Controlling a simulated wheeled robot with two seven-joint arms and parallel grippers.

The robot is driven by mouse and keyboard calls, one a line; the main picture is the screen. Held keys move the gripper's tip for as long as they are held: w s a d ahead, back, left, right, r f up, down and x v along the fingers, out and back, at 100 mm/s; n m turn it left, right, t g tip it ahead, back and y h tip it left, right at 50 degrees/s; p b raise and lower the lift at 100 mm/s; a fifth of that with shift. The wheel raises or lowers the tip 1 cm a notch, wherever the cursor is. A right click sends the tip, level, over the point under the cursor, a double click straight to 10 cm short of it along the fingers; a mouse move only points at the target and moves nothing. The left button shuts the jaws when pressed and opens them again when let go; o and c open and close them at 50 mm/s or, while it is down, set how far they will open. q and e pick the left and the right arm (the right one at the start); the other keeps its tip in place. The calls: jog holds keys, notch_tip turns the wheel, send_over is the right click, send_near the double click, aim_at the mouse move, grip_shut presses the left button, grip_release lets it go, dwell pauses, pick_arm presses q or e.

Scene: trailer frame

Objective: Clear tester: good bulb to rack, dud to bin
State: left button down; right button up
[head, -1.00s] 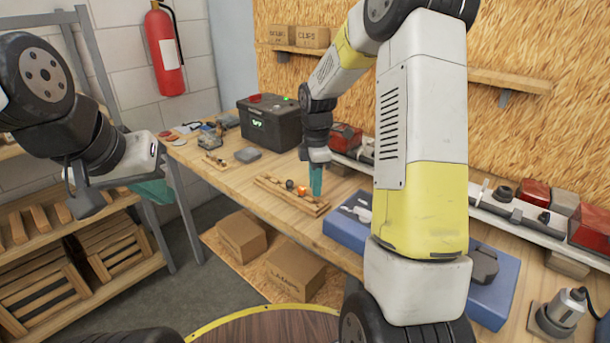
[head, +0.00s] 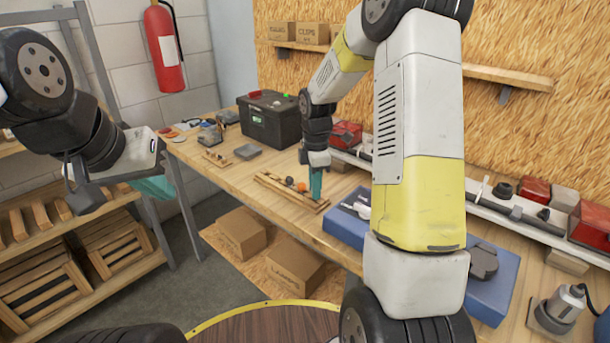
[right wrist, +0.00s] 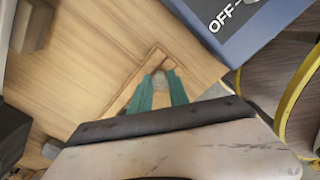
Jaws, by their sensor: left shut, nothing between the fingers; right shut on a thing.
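A long wooden holder (head: 275,187) lies along the bench's front edge. A dark round thing (head: 289,181) and an orange one (head: 301,187) sit in it, too small to name surely. My right gripper (head: 316,190), with teal fingers, points down at the holder's right end. In the right wrist view it is shut on a small grey piece (right wrist: 160,80), perhaps a bulb, mostly hidden by the fingers. My left gripper (head: 155,187) is shut and empty, off the bench's left front. I cannot tell which object is the tester or the bin.
A black box (head: 270,118) with a green display stands at the back. A small wooden tray (head: 214,159) and grey block (head: 247,152) lie farther left. A blue unit (head: 345,225) stands right of the holder; its "OFF" label shows in the right wrist view (right wrist: 230,15).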

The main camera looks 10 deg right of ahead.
jog(key=shift+f, duration=0.5)
dwell(0.6)
jog(key=o, duration=1)
jog(key=o, duration=0.4)
jog(key=shift+r, duration=3.5)
jog(key=shift+r, duration=0.1)
